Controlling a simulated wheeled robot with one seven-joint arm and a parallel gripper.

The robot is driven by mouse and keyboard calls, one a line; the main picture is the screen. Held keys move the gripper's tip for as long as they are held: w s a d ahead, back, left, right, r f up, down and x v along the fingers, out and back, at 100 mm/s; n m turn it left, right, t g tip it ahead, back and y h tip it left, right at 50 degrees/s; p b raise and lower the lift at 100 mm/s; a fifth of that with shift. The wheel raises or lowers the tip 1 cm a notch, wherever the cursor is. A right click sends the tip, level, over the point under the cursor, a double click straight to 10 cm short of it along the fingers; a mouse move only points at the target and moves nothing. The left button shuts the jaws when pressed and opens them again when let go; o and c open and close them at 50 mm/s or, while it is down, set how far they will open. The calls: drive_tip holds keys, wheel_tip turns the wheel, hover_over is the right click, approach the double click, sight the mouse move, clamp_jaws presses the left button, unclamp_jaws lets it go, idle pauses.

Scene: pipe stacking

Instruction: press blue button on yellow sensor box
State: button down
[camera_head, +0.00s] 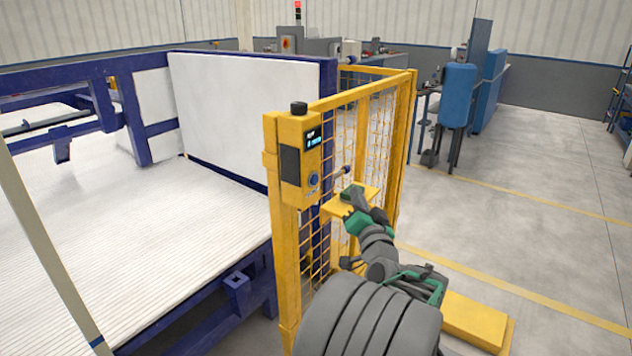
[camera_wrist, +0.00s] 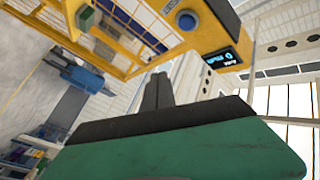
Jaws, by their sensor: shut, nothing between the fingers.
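The yellow sensor box (camera_head: 298,150) is mounted at the near upper corner of a yellow mesh fence. Its blue button (camera_head: 313,180) sits low on the face, below a small lit display (camera_head: 313,139). In the wrist view the button (camera_wrist: 187,20) is near the top, with the display (camera_wrist: 222,58) to its lower right. My gripper (camera_wrist: 160,78) is shut and empty, its dark fingers together. The fingertips show below and left of the button in that view, apart from it in the picture. In the head view my green gripper body (camera_head: 365,224) is right of and below the box.
A yellow shelf (camera_head: 338,210) sticks out from the mesh fence (camera_head: 345,130) close to my gripper. A blue-framed bed with a white ribbed surface (camera_head: 120,240) fills the left. Open grey floor (camera_head: 540,190) lies to the right. A blue machine (camera_head: 457,95) stands behind.

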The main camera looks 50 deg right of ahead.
sight(314, 179)
drive_tip(key=w+p, duration=0.5)
drive_tip(key=w, duration=0.3)
drive_tip(key=shift+w+a+p, duration=0.4)
idle(1.6)
drive_tip(key=shift+w, duration=0.45)
drive_tip(key=shift+w, duration=0.35)
idle(0.5)
drive_tip(key=shift+s+f, duration=0.1)
drive_tip(key=shift+s+b, duration=0.65)
drive_tip(key=shift+b, duration=0.1)
